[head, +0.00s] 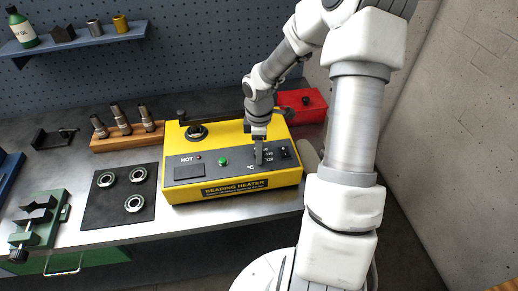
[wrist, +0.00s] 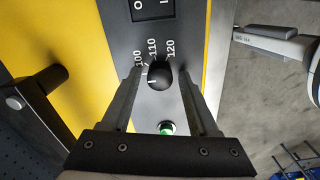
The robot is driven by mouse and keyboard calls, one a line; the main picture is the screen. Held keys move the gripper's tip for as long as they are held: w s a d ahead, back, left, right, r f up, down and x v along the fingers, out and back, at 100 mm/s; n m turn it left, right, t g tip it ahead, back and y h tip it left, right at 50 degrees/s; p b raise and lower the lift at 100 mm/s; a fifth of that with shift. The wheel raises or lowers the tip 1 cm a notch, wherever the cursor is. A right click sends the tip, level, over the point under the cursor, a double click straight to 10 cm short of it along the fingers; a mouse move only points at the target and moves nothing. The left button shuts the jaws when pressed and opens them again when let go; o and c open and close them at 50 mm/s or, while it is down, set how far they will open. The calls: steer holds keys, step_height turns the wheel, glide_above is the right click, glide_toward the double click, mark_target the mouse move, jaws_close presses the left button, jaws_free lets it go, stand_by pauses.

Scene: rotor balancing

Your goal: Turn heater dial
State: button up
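The yellow bearing heater (head: 182,145) stands on the bench, with a dark sloped front panel. Its black heater dial (wrist: 159,76) shows in the wrist view beside a white scale with 100, 110 and 120. A white pointer mark shows on the dial's left side. In the wrist view my gripper (wrist: 161,80) is open, with one finger on each side of the dial. A gap shows at both sides; I cannot tell the fingers' height above the panel.
A green button (head: 222,162) and a rocker switch (wrist: 152,8) sit near the dial. A black mat (head: 105,212) with bearings lies left of the heater. A red box (head: 308,105) stands behind right. A green vise (head: 40,217) is at far left.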

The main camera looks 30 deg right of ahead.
jaws_close()
steer(key=shift+m, duration=0.4)
steer(key=m+b, duration=0.1)
steer(key=m, duration=0.2)
steer(key=shift+m+b, duration=0.7)
steer(key=shift+m, duration=1.3)
steer(key=shift+o, duration=1.1)
jaws_free()
